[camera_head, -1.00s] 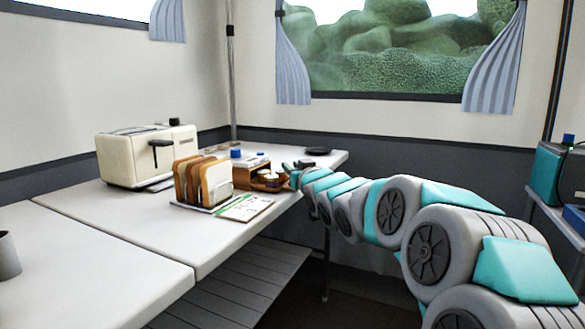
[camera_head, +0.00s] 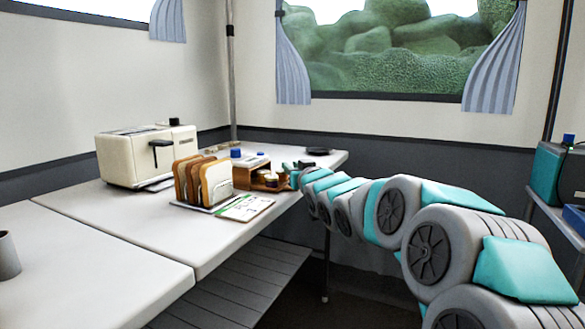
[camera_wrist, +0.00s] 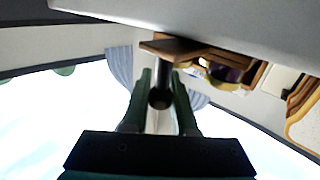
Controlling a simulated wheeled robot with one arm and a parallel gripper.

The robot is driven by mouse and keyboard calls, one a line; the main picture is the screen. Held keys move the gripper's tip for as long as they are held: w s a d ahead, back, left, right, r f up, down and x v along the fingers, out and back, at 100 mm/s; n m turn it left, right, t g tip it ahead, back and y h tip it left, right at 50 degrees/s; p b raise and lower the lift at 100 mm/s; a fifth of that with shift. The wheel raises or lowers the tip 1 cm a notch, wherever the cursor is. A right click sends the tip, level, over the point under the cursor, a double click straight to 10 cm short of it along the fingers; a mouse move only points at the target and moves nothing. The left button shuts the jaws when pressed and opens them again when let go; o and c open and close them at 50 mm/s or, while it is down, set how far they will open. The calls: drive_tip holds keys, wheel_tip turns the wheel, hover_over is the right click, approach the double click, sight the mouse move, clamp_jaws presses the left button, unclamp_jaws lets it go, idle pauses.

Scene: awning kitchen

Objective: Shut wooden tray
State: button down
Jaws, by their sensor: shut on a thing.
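The wooden tray (camera_head: 267,185) sticks out from the front of a small wooden box (camera_head: 246,163) on the table. Small items lie inside it. In the wrist view the wooden tray (camera_wrist: 190,49) shows with a dark round handle (camera_wrist: 160,97) on its end. My gripper (camera_wrist: 162,84) has its two green fingers on either side of this handle and is shut on it. In the head view my gripper (camera_head: 294,170) is at the tray's right end, partly hidden by my arm.
A rack of bread slices (camera_head: 203,181) and a printed card (camera_head: 244,208) stand and lie in front of the box. A cream toaster (camera_head: 145,157) is to the left. A dark dish (camera_head: 318,150) lies at the table's far end. The table's front left (camera_head: 90,260) is mostly clear.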

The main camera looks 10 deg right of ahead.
sight(280, 171)
drive_tip(key=w+a, duration=0.2)
drive_tip(key=a, duration=0.1)
drive_tip(key=shift+w, duration=0.15)
drive_tip(key=c, duration=0.7)
unclamp_jaws()
drive_tip(key=s, duration=0.5)
drive_tip(key=s+d, duration=0.1)
drive_tip(key=s, duration=0.1)
drive_tip(key=shift+s+d, duration=0.1)
drive_tip(key=shift+s, duration=0.35)
drive_tip(key=shift+c, duration=0.3)
